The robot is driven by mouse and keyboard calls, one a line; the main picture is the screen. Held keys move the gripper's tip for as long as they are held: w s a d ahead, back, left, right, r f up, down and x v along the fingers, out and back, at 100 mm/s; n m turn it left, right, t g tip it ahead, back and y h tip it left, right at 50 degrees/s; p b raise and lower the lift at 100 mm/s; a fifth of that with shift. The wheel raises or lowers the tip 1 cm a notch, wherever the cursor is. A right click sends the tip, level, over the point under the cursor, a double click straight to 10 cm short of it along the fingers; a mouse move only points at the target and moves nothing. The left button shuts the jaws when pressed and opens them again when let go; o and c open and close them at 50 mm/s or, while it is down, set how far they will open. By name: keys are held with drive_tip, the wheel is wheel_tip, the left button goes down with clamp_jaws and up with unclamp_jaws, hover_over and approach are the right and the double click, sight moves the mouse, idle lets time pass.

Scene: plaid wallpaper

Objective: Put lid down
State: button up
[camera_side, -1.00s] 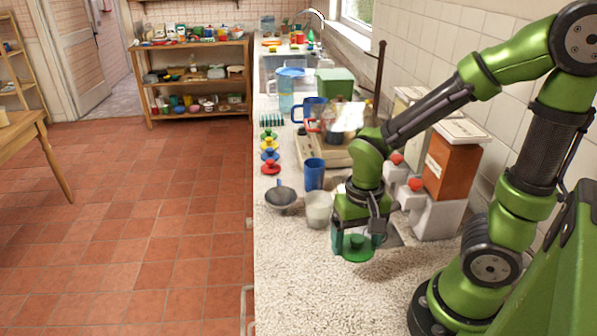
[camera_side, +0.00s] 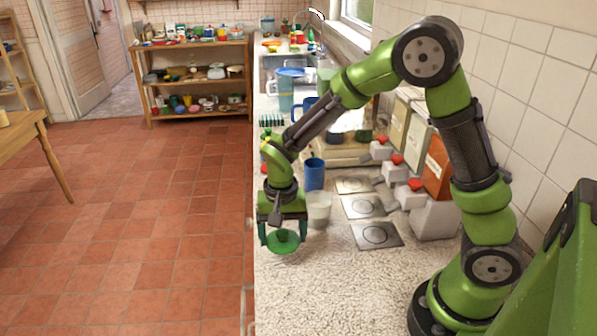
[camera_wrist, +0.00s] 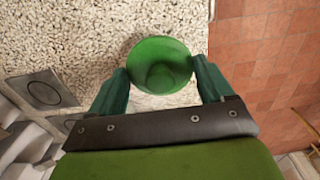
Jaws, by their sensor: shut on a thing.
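A whitish cup (camera_side: 318,209) stands close to the right of my gripper, with a blue cup (camera_side: 314,174) behind it. Dispensers with red knobs (camera_side: 415,184) stand along the wall. The counter's front is clear. Its left edge drops to the tiled floor (camera_side: 150,240).

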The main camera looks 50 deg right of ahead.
sight(280, 243)
drive_tip(key=shift+w+a+f, duration=0.1)
drive_tip(key=shift+w+f, duration=0.1)
drive_tip(key=shift+f, duration=0.7)
drive_tip(key=shift+w+f, duration=0.2)
drive_tip(key=shift+f, duration=0.7)
drive_tip(key=shift+f, duration=0.1)
drive_tip(key=o, duration=0.9)
